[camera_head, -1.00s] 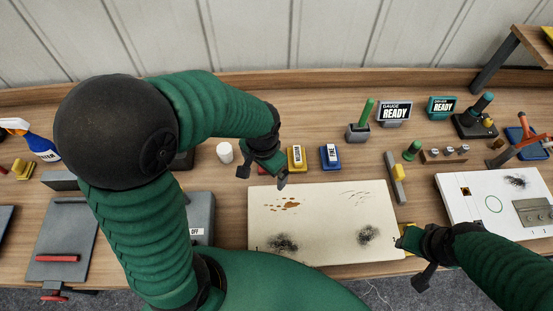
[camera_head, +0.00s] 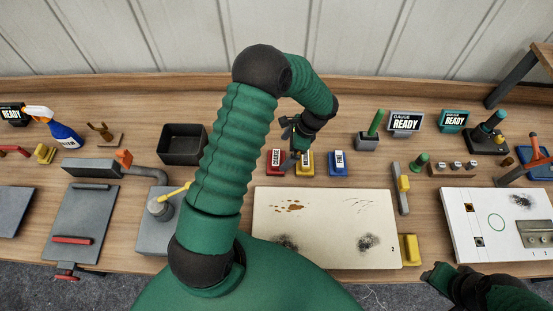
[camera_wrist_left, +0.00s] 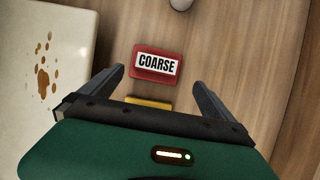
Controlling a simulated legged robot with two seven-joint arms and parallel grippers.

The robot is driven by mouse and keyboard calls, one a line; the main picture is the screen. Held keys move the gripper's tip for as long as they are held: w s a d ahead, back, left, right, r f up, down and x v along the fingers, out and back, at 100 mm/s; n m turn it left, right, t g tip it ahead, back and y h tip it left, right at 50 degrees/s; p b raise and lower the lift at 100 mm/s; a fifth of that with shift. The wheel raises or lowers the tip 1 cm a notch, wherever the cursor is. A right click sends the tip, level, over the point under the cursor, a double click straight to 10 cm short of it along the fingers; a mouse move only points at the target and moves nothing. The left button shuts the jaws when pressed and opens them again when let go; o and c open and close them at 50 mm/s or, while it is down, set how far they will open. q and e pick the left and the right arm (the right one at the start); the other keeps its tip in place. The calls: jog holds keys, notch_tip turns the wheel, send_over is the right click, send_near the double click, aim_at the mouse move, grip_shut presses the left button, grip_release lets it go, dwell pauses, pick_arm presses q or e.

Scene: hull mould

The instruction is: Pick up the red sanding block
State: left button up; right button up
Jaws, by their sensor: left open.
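The red sanding block (camera_head: 275,163), labelled COARSE, lies on the bench behind the pale panel, at the left end of a row with a yellow block (camera_head: 306,168) and a blue block (camera_head: 338,163). My left gripper (camera_head: 295,148) is open and empty above the red and yellow blocks. In the left wrist view the red block (camera_wrist_left: 155,63) lies between the lines of the spread fingers (camera_wrist_left: 158,82), apart from them. The yellow block there (camera_wrist_left: 148,103) is mostly hidden by the gripper body. My right gripper (camera_head: 438,274) is at the lower right; its jaws are unclear.
The stained pale panel (camera_head: 325,222) lies in front of the blocks. A dark bin (camera_head: 182,145) stands to the left behind my left arm.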

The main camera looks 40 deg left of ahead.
aim_at(277, 157)
pick_arm(q)
jog(key=shift+s+a+f, duration=0.1)
jog(key=shift+f, duration=0.25)
jog(key=s+f, duration=0.1)
jog(key=a+f+p, duration=0.1)
jog(key=s+f+p, duration=0.1)
jog(key=shift+s+a+f, duration=0.25)
jog(key=shift+s+f, duration=0.05)
jog(key=shift+f, duration=0.1)
jog(key=shift+a+f, duration=0.2)
jog(key=shift+f, duration=0.1)
jog(key=shift+w, duration=0.1)
jog(key=shift+c, duration=1.4)
jog(key=c, duration=1.2)
jog(key=shift+r, duration=0.3)
notch_tip(277, 157, up, 10)
jog(key=shift+f+b, duration=0.25)
jog(key=shift+b, duration=0.6)
